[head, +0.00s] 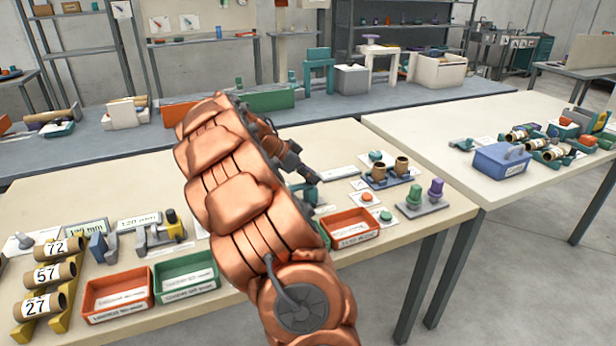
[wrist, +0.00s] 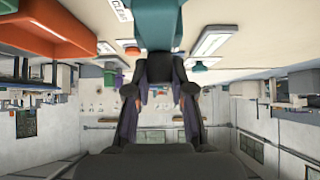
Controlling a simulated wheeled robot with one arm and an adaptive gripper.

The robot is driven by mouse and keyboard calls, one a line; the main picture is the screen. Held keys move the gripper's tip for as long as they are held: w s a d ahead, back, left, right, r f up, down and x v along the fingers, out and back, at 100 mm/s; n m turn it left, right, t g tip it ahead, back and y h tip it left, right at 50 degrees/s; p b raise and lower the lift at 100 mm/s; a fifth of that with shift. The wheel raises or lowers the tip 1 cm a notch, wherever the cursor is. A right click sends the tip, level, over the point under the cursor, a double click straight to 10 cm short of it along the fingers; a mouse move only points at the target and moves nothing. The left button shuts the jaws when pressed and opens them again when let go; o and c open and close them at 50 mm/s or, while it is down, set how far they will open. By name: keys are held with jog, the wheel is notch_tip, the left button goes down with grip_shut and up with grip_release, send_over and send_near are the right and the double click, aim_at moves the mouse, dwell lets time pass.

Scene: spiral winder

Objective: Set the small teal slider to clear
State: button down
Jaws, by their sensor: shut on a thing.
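The small teal slider (head: 309,194) is on the cream table, just right of my copper arm, which hides part of it. In the wrist view a teal body (wrist: 152,22) fills the top centre, in front of my fingers. My gripper (head: 306,176) reaches down to the slider; in the wrist view (wrist: 158,75) its dark fingers are closed on a small part at the teal body's near end. A white label reading CLEAR (wrist: 121,9) lies left of the teal body. The slider's exact position along its travel cannot be told.
An orange tray (head: 350,230) stands right of my arm. A blue holder with brown cups (head: 387,178), a red button (head: 367,197) and green and purple pegs (head: 423,208) stand close by. A green tray (head: 187,279) is left of my arm.

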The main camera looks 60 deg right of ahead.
jog(key=shift+s+d+f+b, duration=0.25)
jog(key=shift+s+d+b, duration=0.35)
jog(key=shift+d, duration=0.25)
jog(key=shift+s+d+r, duration=0.15)
jog(key=shift+s+r, duration=0.05)
jog(key=shift+r, duration=0.05)
jog(key=c, duration=1.2)
grip_release()
jog(key=shift+s+d, duration=0.1)
jog(key=shift+d, duration=0.05)
jog(key=shift+o, duration=1.1)
jog(key=v, duration=1.2)
